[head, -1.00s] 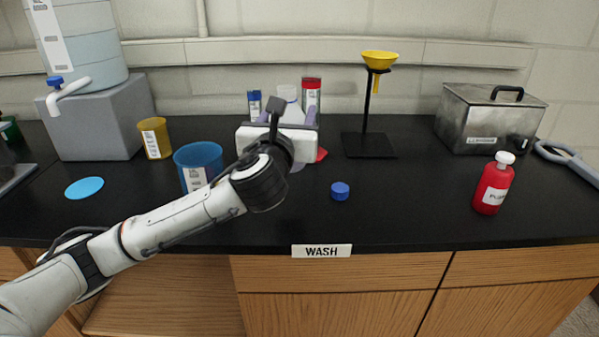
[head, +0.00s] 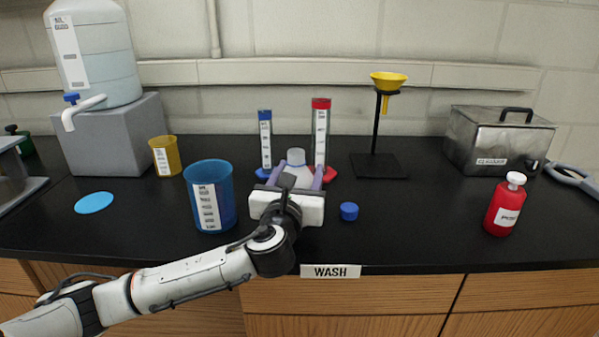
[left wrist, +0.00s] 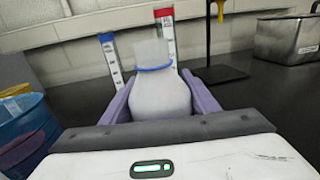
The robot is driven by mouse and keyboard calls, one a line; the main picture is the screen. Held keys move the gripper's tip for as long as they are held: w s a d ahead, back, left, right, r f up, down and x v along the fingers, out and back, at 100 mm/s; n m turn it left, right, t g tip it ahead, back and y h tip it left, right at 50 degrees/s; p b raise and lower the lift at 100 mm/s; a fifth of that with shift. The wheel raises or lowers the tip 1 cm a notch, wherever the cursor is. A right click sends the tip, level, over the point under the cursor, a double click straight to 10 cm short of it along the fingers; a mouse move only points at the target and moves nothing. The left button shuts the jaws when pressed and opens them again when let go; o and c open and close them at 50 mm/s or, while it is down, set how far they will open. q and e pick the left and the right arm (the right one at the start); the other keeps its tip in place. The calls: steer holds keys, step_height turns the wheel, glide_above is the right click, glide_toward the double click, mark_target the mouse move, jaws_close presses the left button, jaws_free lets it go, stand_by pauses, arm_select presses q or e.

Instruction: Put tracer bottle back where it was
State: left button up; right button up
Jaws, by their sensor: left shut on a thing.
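My left gripper (head: 295,174) is shut on a pale whitish bottle (head: 297,157) with a rounded body, a straight neck and a blue ring around the neck. In the left wrist view the bottle (left wrist: 160,95) is between the two purple fingers and looks upright. I see no label on it, so I cannot tell whether it is the tracer bottle. Its base is hidden, so I cannot tell whether it touches the bench. A red bottle (head: 503,208) with a white cap and a partly readable label stands at the right. My right gripper is not in view.
Blue-based (head: 265,140) and red-based (head: 320,135) cylinders stand behind the held bottle. A blue beaker (head: 210,200) is left of it, a small blue cap (head: 349,211) right. A funnel stand (head: 375,165) and metal box (head: 495,140) are behind. Bench (head: 420,225) is clear at centre right.

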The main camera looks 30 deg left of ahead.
arm_select(q)
steer(key=o, duration=1.3)
steer(key=shift+s+r, duration=0.1)
steer(key=shift+r, duration=0.05)
steer(key=v, duration=1.2)
